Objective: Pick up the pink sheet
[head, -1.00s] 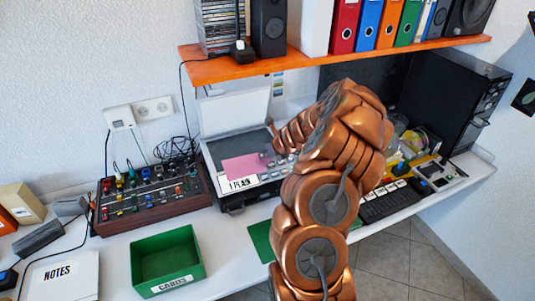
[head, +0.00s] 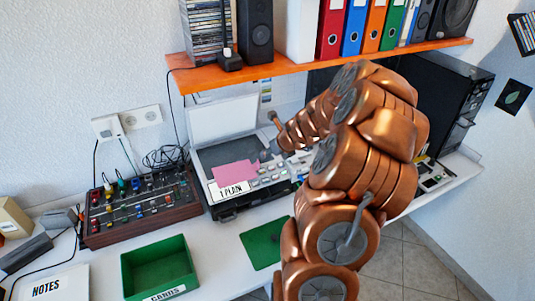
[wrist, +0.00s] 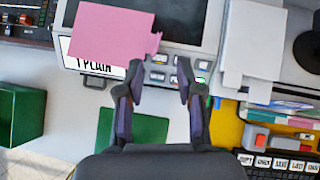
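The pink sheet (head: 236,173) lies flat on the front left of the open scanner-like machine (head: 222,153), partly over its dark glass and above a white label. In the wrist view the pink sheet (wrist: 110,33) is at upper left, with a notched right edge. My gripper (wrist: 158,75) is open and empty, its two dark fingers apart over the machine's front button panel, right of and below the sheet in that view. In the head view my copper arm reaches over the machine, and the fingers are small beside the sheet's right side.
A mixer box (head: 140,208) stands left of the machine. A green tray (head: 160,268) and a green mat (head: 264,243) are in front. An orange shelf (head: 320,58) with a speaker and binders hangs above. A keyboard (wrist: 280,163) lies to the right.

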